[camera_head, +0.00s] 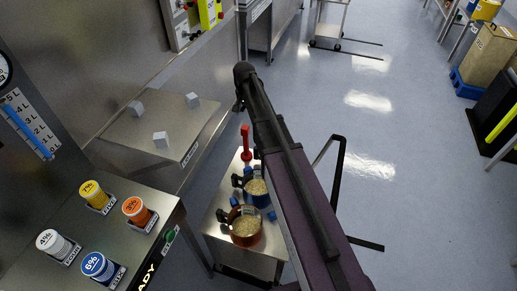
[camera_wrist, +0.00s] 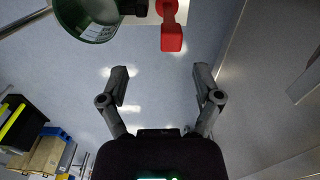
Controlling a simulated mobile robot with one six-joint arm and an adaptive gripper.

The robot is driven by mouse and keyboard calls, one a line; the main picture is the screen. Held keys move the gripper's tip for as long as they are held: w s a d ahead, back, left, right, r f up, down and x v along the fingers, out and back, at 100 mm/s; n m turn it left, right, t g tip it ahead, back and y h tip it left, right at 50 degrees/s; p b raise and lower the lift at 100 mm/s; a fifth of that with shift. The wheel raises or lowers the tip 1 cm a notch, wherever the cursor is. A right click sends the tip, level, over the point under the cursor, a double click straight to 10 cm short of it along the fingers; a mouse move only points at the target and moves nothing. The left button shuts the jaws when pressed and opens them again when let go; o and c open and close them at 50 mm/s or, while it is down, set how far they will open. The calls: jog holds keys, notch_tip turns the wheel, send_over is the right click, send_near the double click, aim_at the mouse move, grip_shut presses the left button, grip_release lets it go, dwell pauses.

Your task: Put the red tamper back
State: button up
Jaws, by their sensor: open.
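The red tamper (camera_head: 246,143) stands upright at the far end of a small steel cart (camera_head: 220,205). In the wrist view the red tamper (camera_wrist: 171,32) is at the top, just beyond my fingertips and a little right of centre. My gripper (camera_wrist: 162,75) is open, with nothing between its fingers. In the head view my gripper (camera_head: 239,104) is near the tamper and looks apart from it. My arm hides part of the cart.
The cart holds a copper pot (camera_head: 246,228) and a blue pot (camera_head: 257,190), both with pale grains. A dark green vessel (camera_wrist: 92,18) is left of the tamper in the wrist view. A steel counter (camera_head: 110,235) holds several coloured canisters. Open floor (camera_head: 420,180) lies right.

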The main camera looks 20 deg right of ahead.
jog(key=s+n, duration=0.6)
jog(key=s, duration=1.9)
jog(key=shift+a, duration=0.2)
